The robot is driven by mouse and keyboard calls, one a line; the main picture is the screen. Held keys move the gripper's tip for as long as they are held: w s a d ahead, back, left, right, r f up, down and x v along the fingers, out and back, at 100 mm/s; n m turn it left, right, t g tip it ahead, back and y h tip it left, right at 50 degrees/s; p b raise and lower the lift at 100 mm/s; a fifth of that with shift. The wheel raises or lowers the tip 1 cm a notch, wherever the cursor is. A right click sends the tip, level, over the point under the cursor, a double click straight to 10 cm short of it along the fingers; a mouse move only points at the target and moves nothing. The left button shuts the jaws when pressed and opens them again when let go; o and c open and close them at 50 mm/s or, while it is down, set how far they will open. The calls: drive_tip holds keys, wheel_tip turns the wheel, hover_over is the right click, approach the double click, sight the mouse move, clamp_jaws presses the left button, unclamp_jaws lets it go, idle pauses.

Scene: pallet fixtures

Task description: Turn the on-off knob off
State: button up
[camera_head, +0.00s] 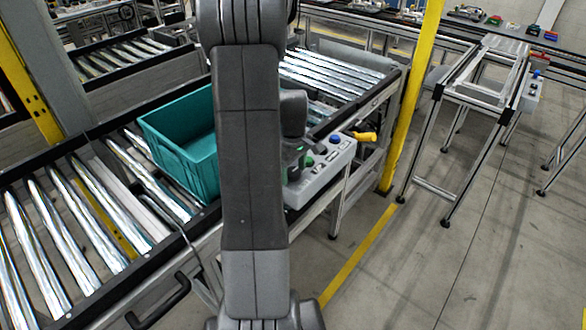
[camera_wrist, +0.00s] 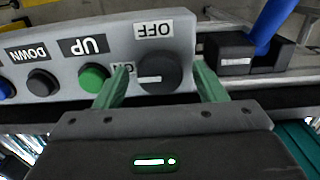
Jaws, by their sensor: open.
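The on-off knob (camera_wrist: 158,72) is a round black dial with a white mark on a grey control panel (camera_wrist: 125,30). In the wrist view its OFF and ON labels appear upside down, and the white mark lies toward the ON label. My gripper (camera_wrist: 162,76) is open, with one green finger on each side of the knob. I cannot tell whether the fingers touch it. In the head view the panel (camera_head: 325,180) shows beside my arm, which hides part of it. The knob cannot be made out there.
A green UP button (camera_wrist: 93,77) and a black DOWN button (camera_wrist: 42,82) sit left of the knob. A black block with a blue part (camera_wrist: 268,28) is at the right. A teal crate (camera_head: 180,140) stands on the roller conveyor (camera_head: 70,225). A yellow post (camera_head: 412,95) stands right.

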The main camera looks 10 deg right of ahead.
drive_tip(key=c, duration=1)
drive_tip(key=shift+o, duration=0.2)
drive_tip(key=shift+m, duration=0.3)
drive_tip(key=m+b, duration=0.1)
drive_tip(key=m, duration=0.2)
drive_tip(key=shift+m, duration=0.4)
drive_tip(key=m+b, duration=0.1)
drive_tip(key=m, duration=0.3)
drive_tip(key=shift+m, duration=0.3)
drive_tip(key=m, duration=0.4)
drive_tip(key=shift+b, duration=0.4)
drive_tip(key=shift+m, duration=2.4)
